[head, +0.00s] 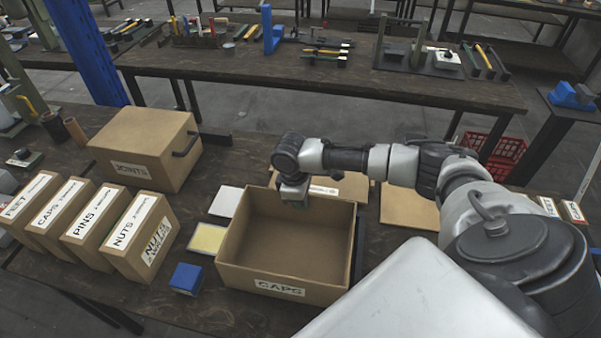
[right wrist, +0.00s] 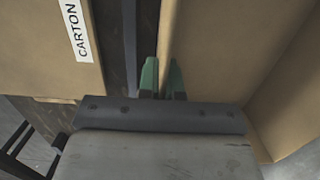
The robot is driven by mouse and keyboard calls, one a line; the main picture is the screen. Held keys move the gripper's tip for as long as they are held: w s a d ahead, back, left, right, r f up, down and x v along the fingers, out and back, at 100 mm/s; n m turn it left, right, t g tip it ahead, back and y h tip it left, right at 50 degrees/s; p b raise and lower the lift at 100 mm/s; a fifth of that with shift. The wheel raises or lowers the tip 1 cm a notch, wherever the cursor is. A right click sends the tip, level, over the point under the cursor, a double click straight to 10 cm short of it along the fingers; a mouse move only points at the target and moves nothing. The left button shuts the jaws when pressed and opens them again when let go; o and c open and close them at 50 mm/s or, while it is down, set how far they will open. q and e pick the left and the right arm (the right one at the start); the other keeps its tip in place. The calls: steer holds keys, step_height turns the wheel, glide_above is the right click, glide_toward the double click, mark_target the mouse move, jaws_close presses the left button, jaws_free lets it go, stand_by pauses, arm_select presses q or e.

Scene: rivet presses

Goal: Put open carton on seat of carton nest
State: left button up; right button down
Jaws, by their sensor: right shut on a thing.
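The open carton (head: 285,292) is a brown, empty, open-topped box with a CAPS label on its front. It stands upright over the dark bench. My right gripper (head: 294,203) is at its far wall, fingers pointing down. In the right wrist view the green fingertips (right wrist: 163,78) are at the rim of the open carton (right wrist: 215,45), shut on its wall. I cannot tell whether the carton rests on the bench or is slightly raised. A dark upright strip (head: 358,250) lies along its right side; I cannot tell whether this is the carton nest. My left gripper is out of view.
A closed JOINTS carton (head: 145,145) and several labelled boxes (head: 95,225) stand left. A blue block (head: 187,279), a yellow pad (head: 208,239) and a white pad (head: 226,201) lie close by the open carton. A labelled carton (right wrist: 45,50) lies just behind it.

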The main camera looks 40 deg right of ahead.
steer(key=shift+f, duration=0.55)
steer(key=c, duration=1.2)
jaws_free()
steer(key=r, duration=0.7)
steer(key=w+a+r, duration=0.1)
steer(key=r, duration=0.2)
steer(key=shift+w+r+b, duration=0.1)
steer(key=shift+r+b, duration=0.25)
steer(key=shift+b, duration=0.05)
